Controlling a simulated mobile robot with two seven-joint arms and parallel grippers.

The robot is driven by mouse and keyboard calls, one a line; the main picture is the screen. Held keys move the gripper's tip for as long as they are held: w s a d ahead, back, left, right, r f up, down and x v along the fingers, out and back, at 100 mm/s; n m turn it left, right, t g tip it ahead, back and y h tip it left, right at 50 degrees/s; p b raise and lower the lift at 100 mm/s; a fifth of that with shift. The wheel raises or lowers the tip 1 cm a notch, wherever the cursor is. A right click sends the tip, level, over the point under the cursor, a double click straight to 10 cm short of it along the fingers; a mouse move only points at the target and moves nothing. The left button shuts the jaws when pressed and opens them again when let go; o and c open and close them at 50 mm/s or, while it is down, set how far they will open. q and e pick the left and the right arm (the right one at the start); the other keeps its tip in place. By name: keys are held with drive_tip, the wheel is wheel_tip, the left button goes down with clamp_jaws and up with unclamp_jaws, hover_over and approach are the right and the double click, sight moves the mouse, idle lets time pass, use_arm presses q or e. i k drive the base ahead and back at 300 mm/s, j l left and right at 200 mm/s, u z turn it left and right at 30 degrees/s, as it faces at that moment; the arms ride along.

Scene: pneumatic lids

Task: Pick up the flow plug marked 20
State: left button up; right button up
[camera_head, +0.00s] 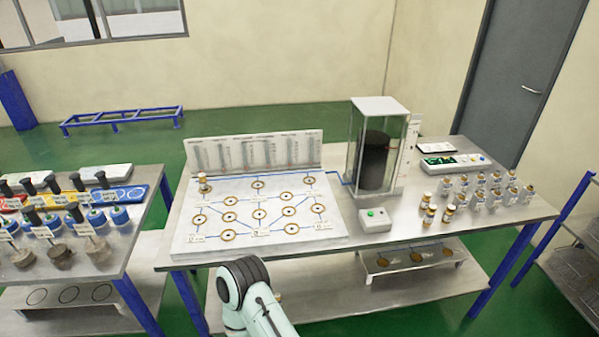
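Small plugs stand at the right end of the middle table. A front-left group of them (430,215) has brown-gold bodies with pale bands. Several paler, silver-grey ones with labels (478,200) stand in rows to the right. One more gold-topped plug (203,184) stands on the upper left of the white board. The markings are too small to read, so I cannot tell which plug is marked 20. One of my arms, pale green with a dark joint, rises at the bottom middle, in front of the table. Neither gripper shows.
The white board (185,243) has ringed sockets joined by blue lines. A glass case (378,104) with a black cylinder and a box with a green button (376,220) stand right of it. The left table (100,265) holds black-handled tools. Shelving (575,240) stands at right.

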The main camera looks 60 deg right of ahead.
sight(426, 201)
drive_tip(key=z, duration=2.95)
drive_tip(key=i+l+u, duration=0.1)
drive_tip(key=u, duration=0.3)
drive_tip(key=i+l+u, duration=0.1)
drive_tip(key=u, duration=0.25)
drive_tip(key=l+u, duration=0.4)
drive_tip(key=i+l+u, duration=0.1)
drive_tip(key=l+u, duration=0.15)
drive_tip(key=l, duration=0.25)
drive_tip(key=l+u, duration=0.2)
drive_tip(key=l, duration=0.25)
drive_tip(key=i+l, duration=0.05)
drive_tip(key=i, duration=0.05)
